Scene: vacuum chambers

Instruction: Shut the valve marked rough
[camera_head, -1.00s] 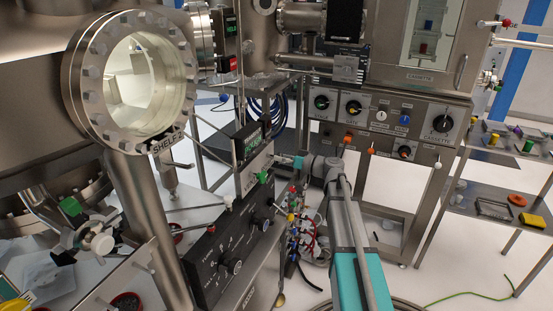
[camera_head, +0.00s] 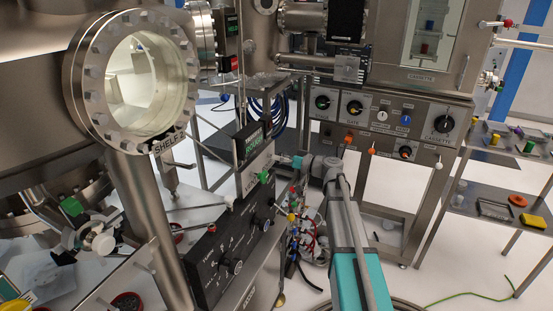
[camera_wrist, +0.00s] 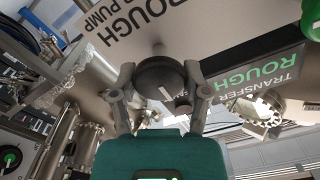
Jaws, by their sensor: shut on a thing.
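The rough valve's dark round knob (camera_wrist: 160,84) has a white pointer mark. It sits below the upside-down ROUGH PUMP lettering on a pale panel in the wrist view. My gripper (camera_wrist: 160,72) has one finger on each side of the knob and is shut on it. In the head view my gripper (camera_head: 288,160) reaches the side of the panel, and the knob is hidden there. The display sign with green ROUGH text (camera_head: 251,145) stands above the panel; the sign also shows in the wrist view (camera_wrist: 265,70).
A black control panel (camera_head: 232,255) with knobs lies left of my arm. A green-handled part (camera_head: 264,178) and coloured cables (camera_head: 298,225) are close to my gripper. The chamber with a round window (camera_head: 140,82) fills the left. The cassette panel (camera_head: 390,119) stands behind.

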